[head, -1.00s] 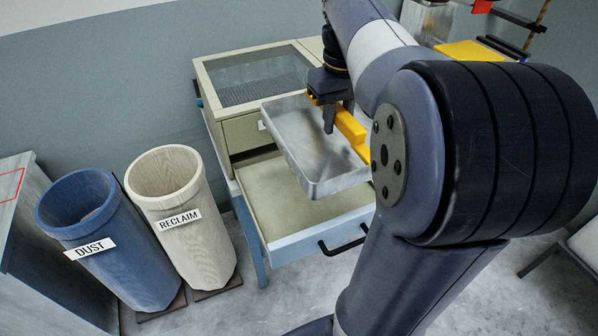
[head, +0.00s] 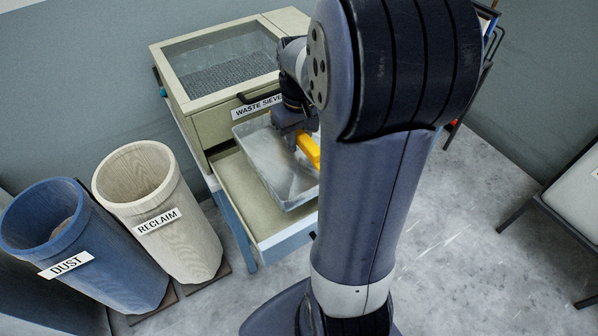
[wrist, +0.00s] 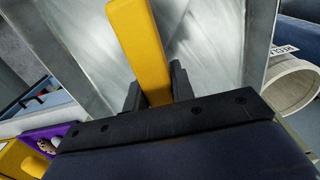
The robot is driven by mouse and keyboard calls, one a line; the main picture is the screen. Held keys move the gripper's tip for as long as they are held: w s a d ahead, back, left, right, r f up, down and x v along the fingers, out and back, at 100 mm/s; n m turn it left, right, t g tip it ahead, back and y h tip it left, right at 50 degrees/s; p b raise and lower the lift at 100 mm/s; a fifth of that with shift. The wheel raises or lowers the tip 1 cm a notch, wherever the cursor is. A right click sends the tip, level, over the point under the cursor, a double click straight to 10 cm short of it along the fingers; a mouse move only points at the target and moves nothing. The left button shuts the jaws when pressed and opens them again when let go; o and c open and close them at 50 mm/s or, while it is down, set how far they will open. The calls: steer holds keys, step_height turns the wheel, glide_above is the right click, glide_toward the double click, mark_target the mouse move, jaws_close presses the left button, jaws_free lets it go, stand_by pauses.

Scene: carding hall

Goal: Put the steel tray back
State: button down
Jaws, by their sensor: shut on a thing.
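The steel tray (head: 262,157) is a shallow grey metal tray with a yellow handle (head: 308,150). It is over the open drawer (head: 232,180) of the waste sieve cabinet and looks roughly level. I cannot tell whether it touches the drawer floor or hangs just above it. My gripper (head: 296,138) is shut on the yellow handle; my arm hides the tray's right side. In the wrist view the fingers (wrist: 157,88) grip the handle, with the tray's metal floor (wrist: 205,50) behind.
The cabinet (head: 208,128) has a mesh-covered top and a "WASTE SIEVE" label. A blue DUST bin (head: 95,255) and a cream RECLAIM bin (head: 180,240) stand at its left. Open floor (head: 450,240) lies at the right, with a bench (head: 570,200) at the edge.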

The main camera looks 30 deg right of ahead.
step_height(320, 180, down, 13)
steer(key=shift+f+p, duration=0.1)
steer(key=shift+p, duration=0.3)
steer(key=c, duration=1.2)
jaws_free()
step_height(320, 180, up, 12)
steer(key=shift+r+b, duration=0.1)
steer(key=shift+b, duration=0.25)
